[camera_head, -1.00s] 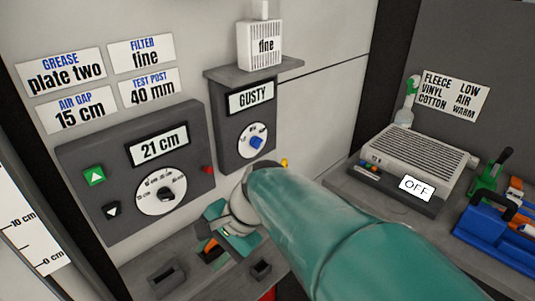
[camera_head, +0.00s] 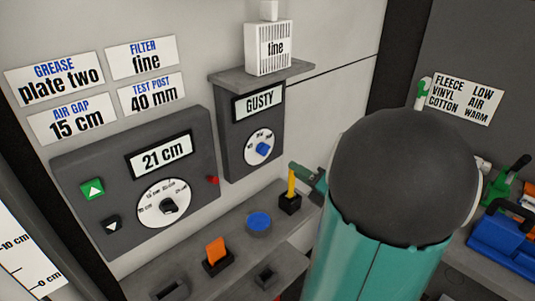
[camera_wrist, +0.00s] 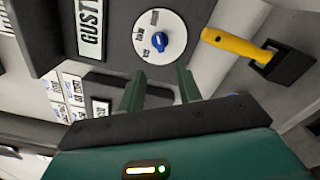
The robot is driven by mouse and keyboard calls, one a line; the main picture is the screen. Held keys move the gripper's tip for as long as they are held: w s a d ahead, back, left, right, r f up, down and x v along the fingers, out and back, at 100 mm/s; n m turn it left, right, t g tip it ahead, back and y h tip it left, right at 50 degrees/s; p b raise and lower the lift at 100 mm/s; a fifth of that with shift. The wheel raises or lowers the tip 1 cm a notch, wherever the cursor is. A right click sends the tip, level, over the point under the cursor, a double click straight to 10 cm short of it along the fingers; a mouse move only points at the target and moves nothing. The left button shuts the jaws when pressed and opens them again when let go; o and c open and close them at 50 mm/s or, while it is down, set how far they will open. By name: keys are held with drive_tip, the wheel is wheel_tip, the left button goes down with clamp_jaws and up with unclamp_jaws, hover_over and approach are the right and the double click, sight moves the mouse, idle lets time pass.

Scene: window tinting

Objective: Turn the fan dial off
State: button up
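The fan dial is a blue knob (camera_head: 263,149) on a white round face, on a dark panel below a display (camera_head: 259,103) reading "GUSTY". The knob (camera_wrist: 160,41) also shows in the wrist view, beyond my fingers and roughly in line with the gap between them. My gripper (camera_wrist: 161,88) is open, its two green fingers apart with nothing between them. The fingertips do not touch the knob. In the head view my arm covers most of the gripper; a teal part of it shows right of the panel, by a yellow-handled tool (camera_head: 291,182).
The yellow tool stands in a black holder (camera_head: 290,203), close to my gripper. A blue round item (camera_head: 258,222) and an orange item (camera_head: 216,250) are on the ledge. Left is a panel (camera_head: 88,160) reading "21 cm" with another dial. A shelf (camera_head: 262,75) juts out above the fan panel.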

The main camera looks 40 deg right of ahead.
sight(267, 153)
drive_tip(key=w, duration=1.1)
drive_tip(key=shift+w+a, duration=0.15)
drive_tip(key=shift+a, duration=0.05)
clamp_jaws()
